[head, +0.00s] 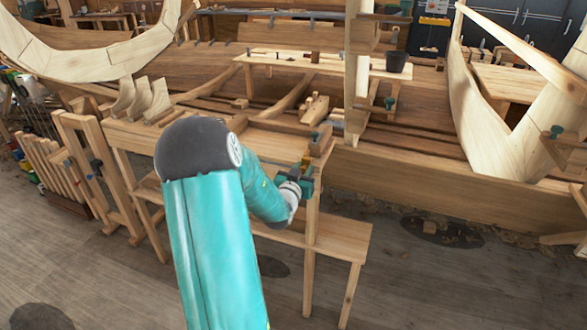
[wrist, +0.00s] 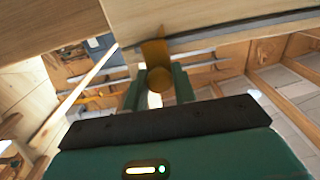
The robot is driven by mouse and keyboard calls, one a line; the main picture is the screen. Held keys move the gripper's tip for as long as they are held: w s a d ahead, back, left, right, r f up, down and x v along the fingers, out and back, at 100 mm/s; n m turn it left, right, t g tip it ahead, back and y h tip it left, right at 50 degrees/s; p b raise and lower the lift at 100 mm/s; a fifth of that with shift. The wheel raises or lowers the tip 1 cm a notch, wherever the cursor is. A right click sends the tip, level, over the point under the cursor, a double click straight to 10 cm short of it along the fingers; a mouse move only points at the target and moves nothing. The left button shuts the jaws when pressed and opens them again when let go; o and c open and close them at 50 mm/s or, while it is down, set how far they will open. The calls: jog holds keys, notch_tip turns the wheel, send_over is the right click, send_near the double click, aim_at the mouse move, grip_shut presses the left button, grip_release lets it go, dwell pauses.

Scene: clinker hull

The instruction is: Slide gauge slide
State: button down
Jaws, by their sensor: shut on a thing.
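The gauge slide is a brass-coloured piece with a round knob (wrist: 159,80) and a flat plate above it, in the middle of the wrist view. It sits at a dark metal strip (wrist: 230,28) along the edge of a wooden board. My gripper (wrist: 157,88) has its two green fingers on either side of the knob and is shut on it. In the head view my gripper (head: 304,182) is at the right front corner of the wooden workbench (head: 190,133). A small yellowish bit of the slide (head: 305,162) shows just above it; the rest is hidden there.
A low wooden bench (head: 335,238) stands under and in front of the gripper. Curved wooden pieces (head: 150,98) stand on the workbench's left. The planked hull (head: 430,170) lies behind. A dark bucket (head: 396,61) stands on a plank. Floor at the right front is mostly open.

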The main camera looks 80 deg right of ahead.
jog(key=shift+s, duration=0.3)
jog(key=c, duration=1.3)
grip_release()
jog(key=shift+o, duration=0.2)
jog(key=shift+w, duration=0.1)
jog(key=shift+a, duration=0.1)
jog(key=shift+a, duration=0.2)
jog(key=w+a, duration=0.2)
jog(key=a, duration=1.1)
jog(key=shift+w+a, duration=0.1)
